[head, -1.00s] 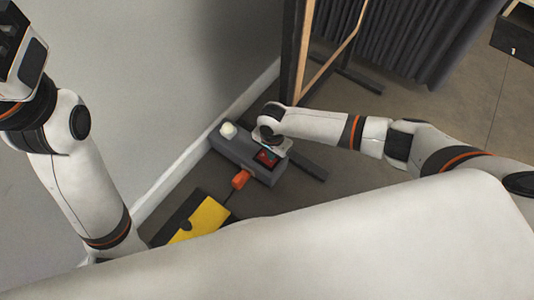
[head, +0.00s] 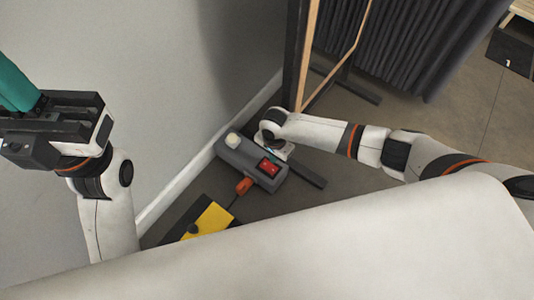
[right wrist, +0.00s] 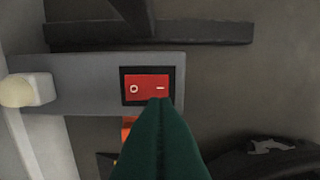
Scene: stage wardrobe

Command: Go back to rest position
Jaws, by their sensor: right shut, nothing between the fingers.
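A grey power strip (head: 240,160) lies on the floor by the wall, with a red rocker switch (head: 269,168) that looks bright red. A white plug (head: 232,140) sits at its far end and an orange plug (head: 243,186) at its near side. My right gripper (head: 268,153) is just beside the switch. In the right wrist view its dark green fingers (right wrist: 159,102) are together and empty, their tips overlapping the lower edge of the red switch (right wrist: 147,86); I cannot tell whether they touch it. My left gripper (head: 18,85) is raised at the upper left, its teal finger cut off by the frame.
A yellow and black box (head: 207,220) lies on the floor nearer me. A wooden-edged frame (head: 304,60) on dark feet and a dark curtain (head: 410,40) stand behind the strip. The wall (head: 160,80) is close on the left. Open floor (head: 450,125) lies to the right.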

